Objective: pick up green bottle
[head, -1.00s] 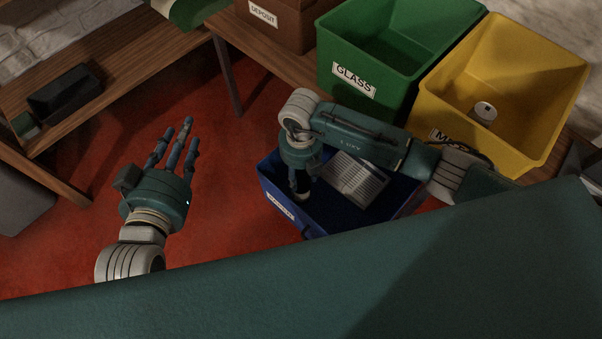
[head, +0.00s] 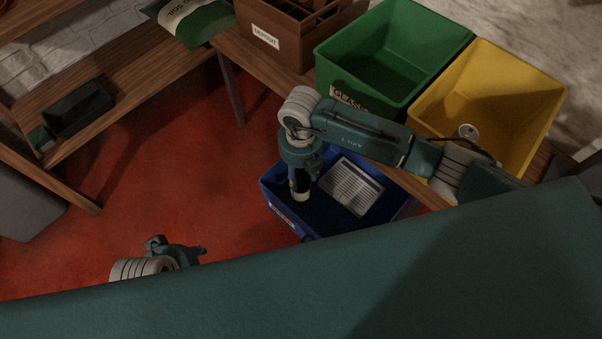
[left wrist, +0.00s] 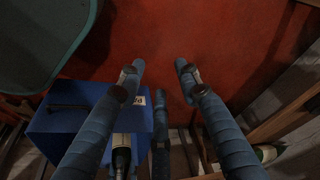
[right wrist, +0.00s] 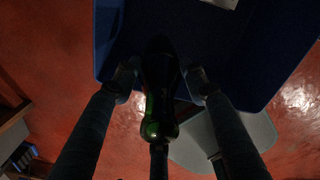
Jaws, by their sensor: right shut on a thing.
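The green bottle (right wrist: 158,95) shows dark and shiny between the fingers of my right gripper (right wrist: 162,78) in the right wrist view. My right gripper is shut on it. In the head view my right gripper (head: 301,186) points down over the blue bin (head: 277,213), and the bottle is mostly hidden there. My left gripper (head: 195,252) is low at the left, partly hidden by my own body. In the left wrist view its fingers (left wrist: 158,75) are spread with nothing between the tips.
A keyboard-like or paper item (head: 352,187) lies in the blue bin. A green bin (head: 350,93) and a yellow bin (head: 545,125) stand on the wooden bench behind. A brown crate (head: 277,30) is beside them. Red floor (head: 160,170) is open at left.

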